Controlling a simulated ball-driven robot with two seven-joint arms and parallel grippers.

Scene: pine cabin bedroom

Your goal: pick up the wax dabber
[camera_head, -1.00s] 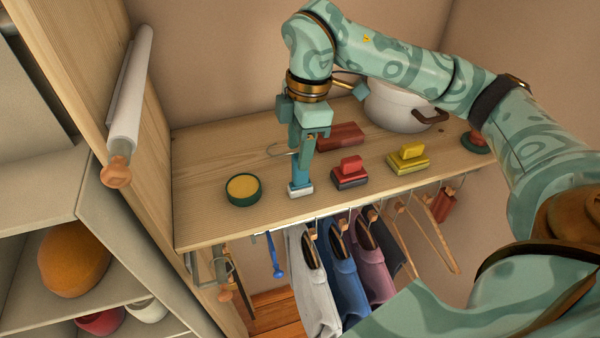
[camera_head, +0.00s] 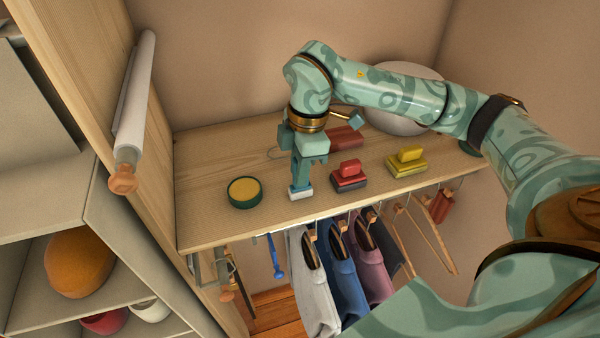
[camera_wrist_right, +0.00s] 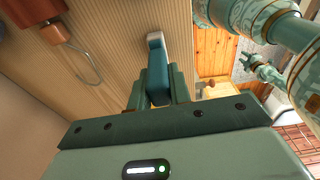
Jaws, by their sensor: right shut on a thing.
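The wax dabber (camera_head: 301,192), a blue upright handle on a whitish foot, stands on the pine shelf (camera_head: 225,221) near its front edge. My right gripper (camera_head: 301,178) points down from above and is shut on the dabber's handle. In the right wrist view the blue dabber (camera_wrist_right: 157,77) sits between the fingers, its pale side beyond them. The foot looks at shelf level; I cannot tell whether it touches. My left gripper (camera_wrist_right: 262,70) shows small and far off in the right wrist view, its jaw state unclear.
A green tin with a yellow top (camera_head: 244,191) is left of the dabber. A red-and-dark block (camera_head: 349,177) and a yellow one (camera_head: 406,162) stand to the right. A white pot (camera_head: 398,95) is behind my arm. Clothes (camera_head: 345,270) hang below the shelf.

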